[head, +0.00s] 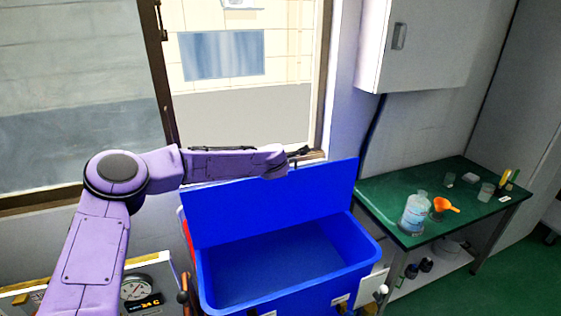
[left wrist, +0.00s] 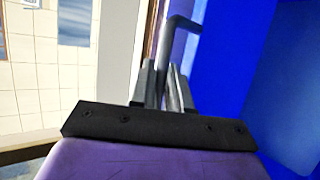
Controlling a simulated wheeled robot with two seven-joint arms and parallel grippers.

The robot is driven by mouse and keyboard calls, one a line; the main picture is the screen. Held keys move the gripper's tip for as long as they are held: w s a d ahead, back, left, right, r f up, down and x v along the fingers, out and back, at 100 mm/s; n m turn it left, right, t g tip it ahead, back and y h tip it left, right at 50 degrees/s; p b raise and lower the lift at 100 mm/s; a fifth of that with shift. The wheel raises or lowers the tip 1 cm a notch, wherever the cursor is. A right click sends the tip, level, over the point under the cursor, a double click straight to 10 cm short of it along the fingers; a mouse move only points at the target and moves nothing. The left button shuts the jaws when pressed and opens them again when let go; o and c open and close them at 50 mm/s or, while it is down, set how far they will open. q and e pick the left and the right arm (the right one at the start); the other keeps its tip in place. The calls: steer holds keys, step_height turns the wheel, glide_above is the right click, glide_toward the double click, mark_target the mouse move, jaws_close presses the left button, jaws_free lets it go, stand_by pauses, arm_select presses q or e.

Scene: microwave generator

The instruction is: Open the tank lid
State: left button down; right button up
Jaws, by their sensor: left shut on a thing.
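The blue tank (head: 280,272) stands in the lower middle of the head view, with its top uncovered and its inside showing empty. Its blue lid (head: 300,200) stands raised, nearly upright, along the tank's back edge. My left arm reaches across behind the lid's top. My left gripper (head: 300,154) is at the lid's upper edge, partly hidden in the head view. In the left wrist view the gripper (left wrist: 166,85) is shut on a thin grey bent handle (left wrist: 184,24), beside the blue lid (left wrist: 225,65). My right gripper is not in view.
A green table (head: 400,195) at the right holds a clear bottle (head: 415,215), an orange funnel (head: 447,205) and small containers. A window (head: 245,110) is behind the arm. A white wall cabinet (head: 425,45) hangs at upper right. A gauge (head: 136,288) is at lower left.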

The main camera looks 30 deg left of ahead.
arm_select(q)
steer(key=shift+r, duration=0.1)
steer(key=c, duration=1.2)
jaws_free()
steer(key=shift+o, duration=0.2)
steer(key=shift+w, duration=0.1)
steer(key=b+v, duration=0.4)
steer(key=v, duration=0.6)
steer(key=shift+s, duration=0.2)
steer(key=shift+d, duration=0.15)
